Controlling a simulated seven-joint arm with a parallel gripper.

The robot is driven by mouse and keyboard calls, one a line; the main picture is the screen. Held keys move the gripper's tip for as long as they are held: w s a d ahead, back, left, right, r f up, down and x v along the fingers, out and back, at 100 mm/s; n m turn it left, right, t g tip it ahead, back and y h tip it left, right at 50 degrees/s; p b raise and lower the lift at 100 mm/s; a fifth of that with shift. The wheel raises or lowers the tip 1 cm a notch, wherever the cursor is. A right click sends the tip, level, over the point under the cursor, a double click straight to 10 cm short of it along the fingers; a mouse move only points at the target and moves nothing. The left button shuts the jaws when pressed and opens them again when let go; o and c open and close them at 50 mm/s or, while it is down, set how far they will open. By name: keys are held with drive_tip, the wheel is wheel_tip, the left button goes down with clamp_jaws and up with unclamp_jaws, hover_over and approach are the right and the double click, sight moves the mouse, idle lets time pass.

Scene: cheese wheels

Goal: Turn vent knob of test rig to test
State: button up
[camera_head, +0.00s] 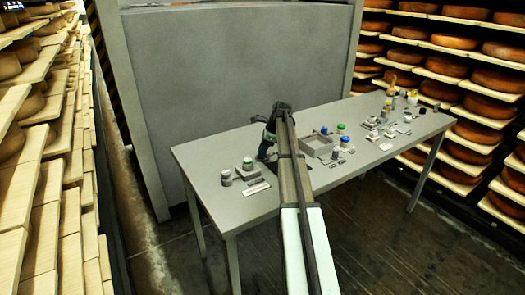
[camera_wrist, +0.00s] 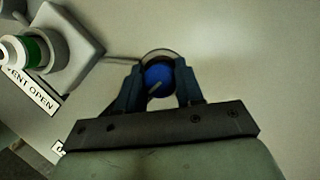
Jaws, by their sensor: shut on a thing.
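A round blue knob (camera_wrist: 158,74) with a pale pointer mark sits between the fingertips of my gripper (camera_wrist: 159,81) in the wrist view. The fingers are shut on it, one at each side. The mark slants from the middle down to the left. A grey block with a green-and-white round part (camera_wrist: 38,48) lies at the upper left, beside a label (camera_wrist: 32,88) reading "VENT OPEN". Another label is mostly hidden by my gripper. In the head view my gripper is down at the table, and my arm hides the blue knob.
The grey table (camera_head: 220,204) holds a green-topped block (camera_head: 248,164) and a grey jar (camera_head: 226,178) left of my arm. An open grey tray (camera_head: 317,146) and several small parts stand to the right. Cheese shelves flank both sides. The table's front left is clear.

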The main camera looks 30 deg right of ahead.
drive_tip(key=shift+c, duration=0.3)
drive_tip(key=shift+n, duration=0.4)
drive_tip(key=shift+w+d+n+g+y, duration=0.15)
drive_tip(key=shift+n+g+y, duration=0.25)
drive_tip(key=shift+n, duration=0.6)
drive_tip(key=n+g, duration=0.1)
drive_tip(key=n, duration=0.3)
drive_tip(key=shift+n+g, duration=0.3)
drive_tip(key=shift+g, duration=0.1)
drive_tip(key=n+g, duration=0.1)
drive_tip(key=n, duration=0.3)
drive_tip(key=shift+g, duration=0.3)
drive_tip(key=shift+n+g+h, duration=0.5)
drive_tip(key=shift+n, duration=1.2)
drive_tip(key=shift+f, duration=0.1)
drive_tip(key=o, duration=1)
